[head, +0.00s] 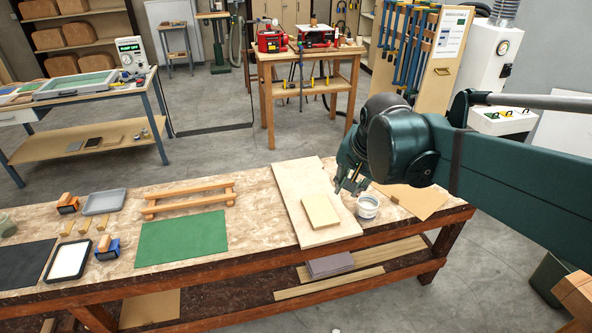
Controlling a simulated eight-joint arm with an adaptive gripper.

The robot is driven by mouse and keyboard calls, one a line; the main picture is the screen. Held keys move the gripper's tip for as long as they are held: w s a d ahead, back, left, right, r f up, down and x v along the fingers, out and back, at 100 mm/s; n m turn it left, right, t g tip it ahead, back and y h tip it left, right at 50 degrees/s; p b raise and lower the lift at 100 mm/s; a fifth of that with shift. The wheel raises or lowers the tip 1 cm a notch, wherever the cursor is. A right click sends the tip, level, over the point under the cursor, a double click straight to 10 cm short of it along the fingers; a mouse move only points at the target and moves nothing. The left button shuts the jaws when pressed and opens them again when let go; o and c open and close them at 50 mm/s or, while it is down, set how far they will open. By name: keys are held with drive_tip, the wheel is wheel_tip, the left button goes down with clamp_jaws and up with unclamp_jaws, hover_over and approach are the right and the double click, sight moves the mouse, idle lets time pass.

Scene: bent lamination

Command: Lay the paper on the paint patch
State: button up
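My gripper (351,186) points down over the right part of the workbench, just above and left of a small white tub (368,206). Its fingers look slightly apart, but they are small and dark and I cannot make out anything between them. A brown, paper-like sheet (418,201) lies flat at the bench's right end, partly hidden behind my arm. A pale yellow rectangular piece (320,211) lies on a long light board (297,186), left of my gripper. No paint patch is clearly recognisable; a flat green rectangle (183,238) lies on the bench further left.
A wooden rack (190,201) stands behind the green rectangle. A grey tray (104,202), orange-and-black blocks (107,247), a black-rimmed white tray (69,260) and a black mat (25,264) crowd the left end. Bare bench shows between the green rectangle and the board.

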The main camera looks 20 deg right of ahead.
drive_tip(key=s+a+f+n+t, duration=0.2)
drive_tip(key=s+a+n, duration=0.6)
drive_tip(key=s, duration=0.4)
drive_tip(key=shift+a+f+n+y, duration=0.2)
drive_tip(key=shift+f+n+y, duration=0.2)
drive_tip(key=shift+f+n, duration=0.15)
